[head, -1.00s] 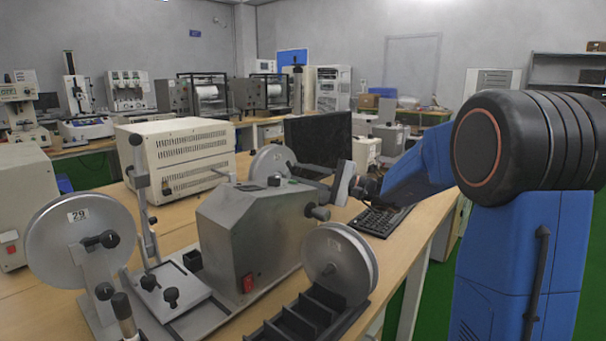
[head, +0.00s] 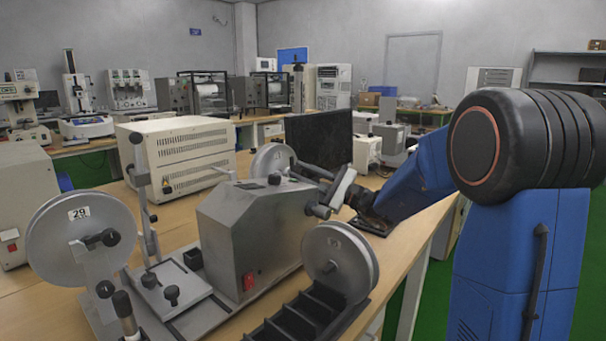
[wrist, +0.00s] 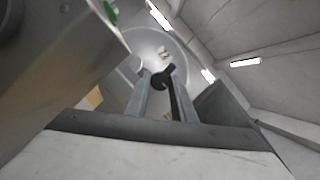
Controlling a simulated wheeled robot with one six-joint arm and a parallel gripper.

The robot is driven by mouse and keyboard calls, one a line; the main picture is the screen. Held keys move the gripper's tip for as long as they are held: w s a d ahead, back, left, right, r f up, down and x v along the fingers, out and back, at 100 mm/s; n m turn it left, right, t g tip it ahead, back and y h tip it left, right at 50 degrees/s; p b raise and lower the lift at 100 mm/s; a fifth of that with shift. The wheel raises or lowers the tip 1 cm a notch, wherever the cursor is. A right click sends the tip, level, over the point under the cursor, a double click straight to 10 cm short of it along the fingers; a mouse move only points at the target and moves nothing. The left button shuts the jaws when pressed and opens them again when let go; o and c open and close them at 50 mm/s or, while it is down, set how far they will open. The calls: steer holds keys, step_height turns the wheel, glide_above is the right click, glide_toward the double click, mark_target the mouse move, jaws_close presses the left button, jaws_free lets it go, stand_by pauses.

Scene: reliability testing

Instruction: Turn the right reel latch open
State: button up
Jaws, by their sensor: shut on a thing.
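In the wrist view my gripper (wrist: 162,84) has its two pale fingers closed around a black latch (wrist: 164,76). A pale reel disc (wrist: 172,46) stands behind the latch. In the head view my gripper (head: 341,187) is a tilted pale block at the right side of the grey machine (head: 240,235). The latch and fingertips are too small to tell apart there. A metal reel (head: 272,160) shows behind the machine and another reel (head: 341,258) stands at its front right.
A large reel marked 29 (head: 80,238) stands at the left. A black slotted rack (head: 300,320) lies in front. A dark monitor (head: 320,140) and a cream instrument box (head: 178,155) stand behind. The bench's right edge is near my arm.

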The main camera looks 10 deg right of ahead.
steer(key=shift+f, duration=0.1)
steer(key=o, duration=1.1)
steer(key=shift+c, duration=0.2)
steer(key=v, duration=1.7)
steer(key=shift+d, duration=0.2)
steer(key=shift+s, duration=0.15)
